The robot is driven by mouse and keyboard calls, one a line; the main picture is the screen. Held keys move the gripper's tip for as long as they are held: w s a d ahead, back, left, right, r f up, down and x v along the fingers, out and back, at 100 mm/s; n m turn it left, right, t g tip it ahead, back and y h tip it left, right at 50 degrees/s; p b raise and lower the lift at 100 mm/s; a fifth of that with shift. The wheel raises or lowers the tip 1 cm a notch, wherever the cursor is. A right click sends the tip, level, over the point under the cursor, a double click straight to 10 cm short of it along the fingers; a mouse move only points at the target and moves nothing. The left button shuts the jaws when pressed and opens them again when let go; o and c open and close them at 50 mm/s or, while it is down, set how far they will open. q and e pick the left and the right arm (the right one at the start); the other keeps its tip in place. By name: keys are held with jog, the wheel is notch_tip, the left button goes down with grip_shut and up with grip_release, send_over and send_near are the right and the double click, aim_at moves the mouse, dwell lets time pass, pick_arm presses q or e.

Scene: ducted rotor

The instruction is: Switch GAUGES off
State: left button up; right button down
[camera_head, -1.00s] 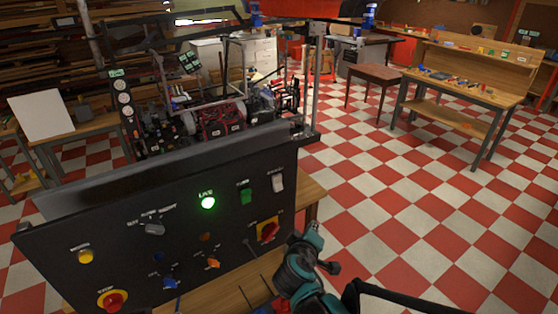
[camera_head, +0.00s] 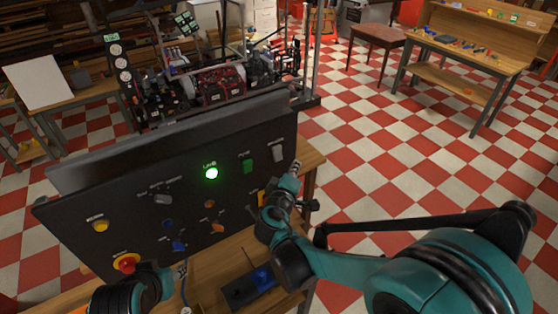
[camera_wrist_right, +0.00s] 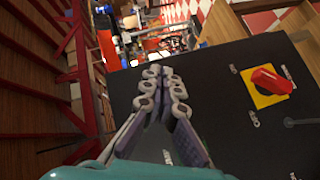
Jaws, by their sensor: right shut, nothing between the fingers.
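The black control panel (camera_head: 130,205) carries several switches and knobs. Its labels are too small to read, so I cannot tell which one is marked GAUGES. A pale switch (camera_head: 278,153) sits at the panel's top right, beside a green one (camera_head: 247,166). My right gripper (camera_head: 295,166) is at the panel's right edge, just below and right of the pale switch. In the right wrist view its fingers (camera_wrist_right: 162,74) are closed together and empty against the dark panel face.
A green lamp (camera_head: 212,173) is lit. A red knob on a yellow plate (camera_wrist_right: 269,81) lies right of my right fingers in the wrist view. A red button (camera_head: 126,263) is at lower left. A bench with machinery stands behind; checkered floor is open at right.

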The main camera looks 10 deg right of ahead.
aim_at(278, 153)
jog(key=w+a+f+b, duration=0.2)
jog(key=w+f, duration=0.1)
jog(key=w, duration=0.2)
jog(key=shift+w+b, duration=0.3)
jog(key=shift+w, duration=0.1)
dwell(1.2)
jog(key=shift+w+a+f+b, duration=0.15)
jog(key=shift+w+a+b, duration=0.05)
jog(key=shift+w+b, duration=0.15)
jog(key=shift+w+a+f, duration=0.1)
jog(key=shift+w+f, duration=0.05)
jog(key=shift+w, duration=0.25)
dwell(0.6)
jog(key=shift+s, duration=0.2)
jog(key=shift+s+d+r, duration=0.3)
jog(key=shift+s+r, duration=0.1)
jog(key=shift+s, duration=0.2)
